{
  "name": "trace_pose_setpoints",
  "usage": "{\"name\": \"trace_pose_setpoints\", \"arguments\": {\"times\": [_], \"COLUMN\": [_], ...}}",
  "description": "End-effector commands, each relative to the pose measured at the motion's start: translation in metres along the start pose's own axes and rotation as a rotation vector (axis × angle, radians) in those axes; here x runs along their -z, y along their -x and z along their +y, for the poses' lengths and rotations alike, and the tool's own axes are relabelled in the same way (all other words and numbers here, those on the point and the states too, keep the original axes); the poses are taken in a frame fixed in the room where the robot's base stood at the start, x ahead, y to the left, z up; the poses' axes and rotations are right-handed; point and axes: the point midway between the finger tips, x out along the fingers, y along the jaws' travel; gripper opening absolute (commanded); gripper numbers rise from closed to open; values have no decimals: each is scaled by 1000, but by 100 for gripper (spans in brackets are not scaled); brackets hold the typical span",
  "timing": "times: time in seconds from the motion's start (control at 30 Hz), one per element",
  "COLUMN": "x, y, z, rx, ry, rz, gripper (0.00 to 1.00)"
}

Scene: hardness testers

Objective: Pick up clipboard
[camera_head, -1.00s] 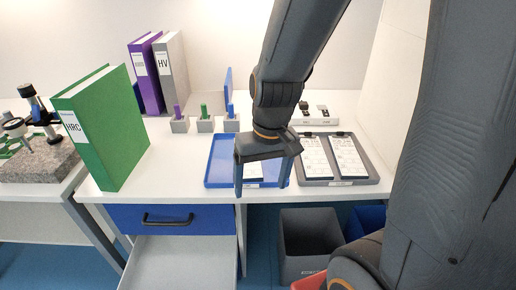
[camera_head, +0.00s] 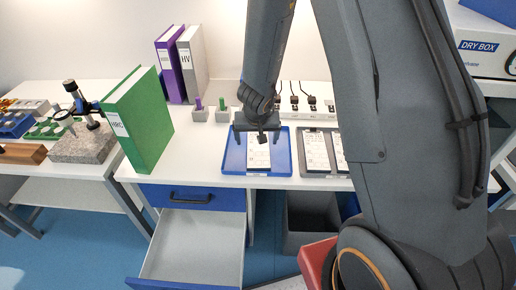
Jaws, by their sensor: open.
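A clipboard (camera_head: 258,155) with a white sheet lies in the blue tray (camera_head: 284,166) on the table. My gripper (camera_head: 257,140) is open, with its fingers spread to either side, over the far part of this clipboard and hiding its top end. I cannot tell its exact height above the tray. A second clipboard (camera_head: 316,153) lies in the grey tray (camera_head: 318,173) to the right. A third clipboard (camera_head: 341,150) beside it is partly hidden by my arm.
A green HRC binder (camera_head: 138,120) stands left of the blue tray. Small blocks with a purple peg (camera_head: 199,104) and a green peg (camera_head: 221,104) stand behind. An open drawer (camera_head: 190,245) juts out below the table's front edge. Bare table lies between binder and tray.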

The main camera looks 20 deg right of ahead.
Motion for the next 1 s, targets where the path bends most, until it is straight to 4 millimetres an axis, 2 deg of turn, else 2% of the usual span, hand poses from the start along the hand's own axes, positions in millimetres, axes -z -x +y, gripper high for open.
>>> {"name": "trace_pose_setpoints", "arguments": {"times": [0.43, 0.57, 0.77, 0.8, 0.87, 1.0], "x": [2, 3, 3, 3, 3, 3], "y": [-55, -62, -61, -61, -61, -61], "z": [6, 6, 6, 6, 6, 6], "rx": [1, 1, 1, 1, 1, 1], "ry": [-1, -1, -2, -2, -1, -1], "rz": [-2, -1, 0, 0, -1, -1], "gripper": [88, 88, 88, 86, 76, 52]}}
